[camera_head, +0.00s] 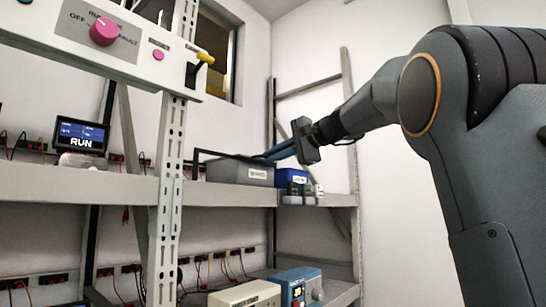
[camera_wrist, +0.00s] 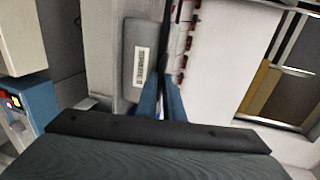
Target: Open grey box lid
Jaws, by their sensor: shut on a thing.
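The grey box (camera_head: 240,174) sits on the upper shelf of the rack and has a white label on its front. Its dark lid (camera_head: 228,155) shows as a thin edge along the top. My gripper (camera_head: 268,156) reaches in from the right, with its blue fingers at the lid's right end. The fingers are shut on the lid, though the contact itself is hard to see. In the wrist view the grey box (camera_wrist: 139,60) with its label lies just beyond the fingertips (camera_wrist: 161,88). The inside of the box is hidden.
A blue bin (camera_head: 290,180) and small grey containers stand right of the box. A display reading RUN (camera_head: 82,135) stands at left. A slotted upright (camera_head: 167,165) and a control panel (camera_head: 115,40) are in front. Instruments (camera_head: 298,287) are on the lower shelf.

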